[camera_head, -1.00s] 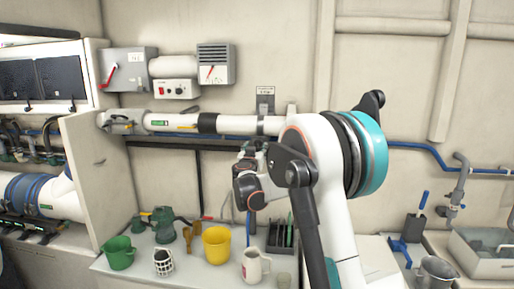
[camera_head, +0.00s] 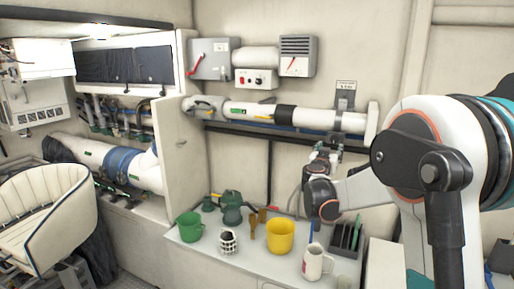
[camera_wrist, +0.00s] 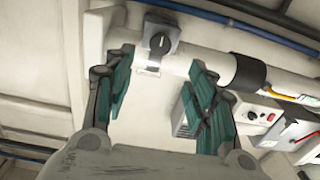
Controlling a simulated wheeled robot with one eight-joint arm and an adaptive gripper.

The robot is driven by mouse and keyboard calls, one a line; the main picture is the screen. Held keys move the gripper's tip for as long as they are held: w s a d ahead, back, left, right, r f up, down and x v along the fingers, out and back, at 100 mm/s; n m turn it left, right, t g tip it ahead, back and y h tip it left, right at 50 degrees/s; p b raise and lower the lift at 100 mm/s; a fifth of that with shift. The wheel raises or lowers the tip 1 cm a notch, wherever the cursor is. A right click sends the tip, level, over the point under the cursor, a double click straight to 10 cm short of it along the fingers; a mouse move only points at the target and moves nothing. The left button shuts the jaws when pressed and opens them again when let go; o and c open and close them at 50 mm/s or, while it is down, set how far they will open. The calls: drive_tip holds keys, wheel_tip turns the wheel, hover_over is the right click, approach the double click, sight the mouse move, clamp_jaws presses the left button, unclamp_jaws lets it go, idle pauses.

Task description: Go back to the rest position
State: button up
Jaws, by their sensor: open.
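My gripper (camera_wrist: 158,95) is open in the wrist view, with its two green-padded fingers wide apart and nothing between them. A white pipe (camera_wrist: 190,63) and the wall show beyond the fingers. In the head view my arm reaches in from the right, and my gripper (camera_head: 325,155) is raised in front of the wall pipe, above the back of the counter (camera_head: 205,258). Its fingers are small and partly hidden there by my wrist.
On the counter stand a green mug (camera_head: 189,227), a black-and-white cup (camera_head: 228,242), a yellow bucket (camera_head: 280,237), a white mug (camera_head: 314,264) and a dark rack (camera_head: 346,238). A cream seat (camera_head: 45,215) stands at left. The space above the counter's left part is clear.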

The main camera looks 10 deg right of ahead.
drive_tip(key=s+a+f+n+g+y+b, duration=0.1)
drive_tip(key=s+a+g+b, duration=0.1)
drive_tip(key=s, duration=0.8)
drive_tip(key=s+a+f+g+y+b, duration=0.1)
drive_tip(key=s+a+f+g+b, duration=0.15)
drive_tip(key=s, duration=0.85)
drive_tip(key=s+a+f+n+g+y+b, duration=0.1)
drive_tip(key=s+a+f+n+y, duration=0.1)
drive_tip(key=s+a+f, duration=0.3)
drive_tip(key=s+a+f+n+g+y+b, duration=0.1)
drive_tip(key=s+a+f, duration=0.4)
drive_tip(key=s, duration=0.7)
drive_tip(key=s+a+f+n+g+y+b, duration=0.1)
drive_tip(key=s+a+f+n+y+b, duration=0.1)
drive_tip(key=s+a+f+y, duration=0.3)
drive_tip(key=s+f, duration=0.1)
drive_tip(key=s, duration=0.2)
drive_tip(key=shift+s+a+n, duration=0.4)
